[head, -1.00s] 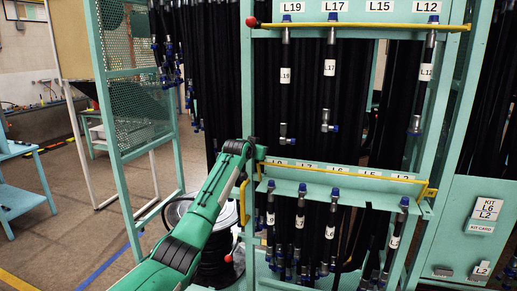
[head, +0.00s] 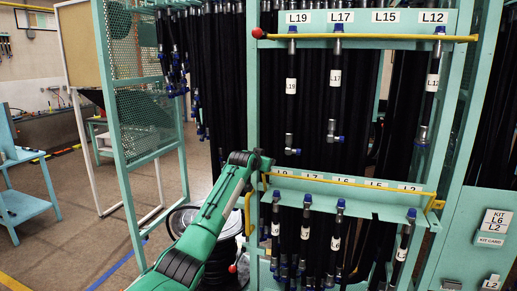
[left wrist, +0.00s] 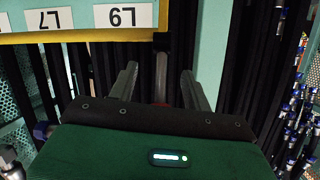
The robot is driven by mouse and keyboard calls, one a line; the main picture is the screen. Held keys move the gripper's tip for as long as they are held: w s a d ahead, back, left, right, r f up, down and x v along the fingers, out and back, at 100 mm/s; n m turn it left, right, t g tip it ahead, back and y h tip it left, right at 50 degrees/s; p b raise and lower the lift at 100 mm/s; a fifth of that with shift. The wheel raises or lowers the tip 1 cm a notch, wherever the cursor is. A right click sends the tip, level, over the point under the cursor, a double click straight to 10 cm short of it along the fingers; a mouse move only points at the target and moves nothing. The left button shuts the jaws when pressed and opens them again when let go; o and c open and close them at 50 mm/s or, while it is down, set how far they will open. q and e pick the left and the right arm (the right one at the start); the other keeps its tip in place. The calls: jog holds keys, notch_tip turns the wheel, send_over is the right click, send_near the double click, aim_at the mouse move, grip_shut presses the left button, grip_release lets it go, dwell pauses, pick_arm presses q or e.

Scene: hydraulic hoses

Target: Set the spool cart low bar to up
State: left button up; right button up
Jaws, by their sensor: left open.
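The low bar (head: 350,183) is a yellow bar across the front of the lower hose row, running nearly level below the labels. At its left end a yellow piece (head: 247,215) hangs down, with a red ball (head: 232,268) lower down. My left gripper (head: 266,162) is at the bar's left end. In the left wrist view the yellow bar (left wrist: 80,36) crosses the top, and my open left fingers (left wrist: 158,76) stand on either side of a grey rod below its dark end. I cannot tell whether they touch it. My right gripper is out of view.
The upper yellow bar (head: 370,38) with a red ball (head: 257,32) crosses the upper hose row. Several black hoses hang in the rack. A perforated green panel (head: 137,125) stands left of it. A black spool (head: 208,265) is behind my left arm.

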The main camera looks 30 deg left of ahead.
pick_arm(q)
jog(key=s+d+r+p, duration=0.1)
jog(key=s+r+p, duration=0.6)
jog(key=s+r, duration=0.2)
jog(key=shift+s+r, duration=0.3)
jog(key=shift+r, duration=1.1)
dwell(0.4)
jog(key=b+v, duration=0.6)
jog(key=v, duration=0.7)
jog(key=shift+s+b, duration=0.3)
jog(key=shift+s, duration=0.05)
jog(key=shift+d+r, duration=0.1)
